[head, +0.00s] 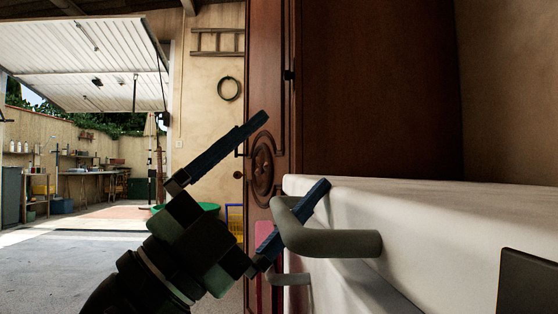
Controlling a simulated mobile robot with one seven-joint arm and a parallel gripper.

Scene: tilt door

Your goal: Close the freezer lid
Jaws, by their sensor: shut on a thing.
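The freezer lid (450,212) is a broad white slab on the right, its near side running toward me. How far it stands open cannot be told from this view. A thick grey handle (335,243) sticks out from its side. My gripper (290,150) reaches up from the lower middle with two blue fingers well apart. The right finger passes through the handle loop, behind its bar, and its tip shows above. The left finger stands outside the loop. The gripper is on the handle, though the contact itself is partly hidden by the bar.
A second grey bar (290,278) shows below the handle. A dark panel (527,284) is at the lower right. A tall brown carved cabinet (272,120) stands behind the lid. Open garage floor (50,262) lies to the left.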

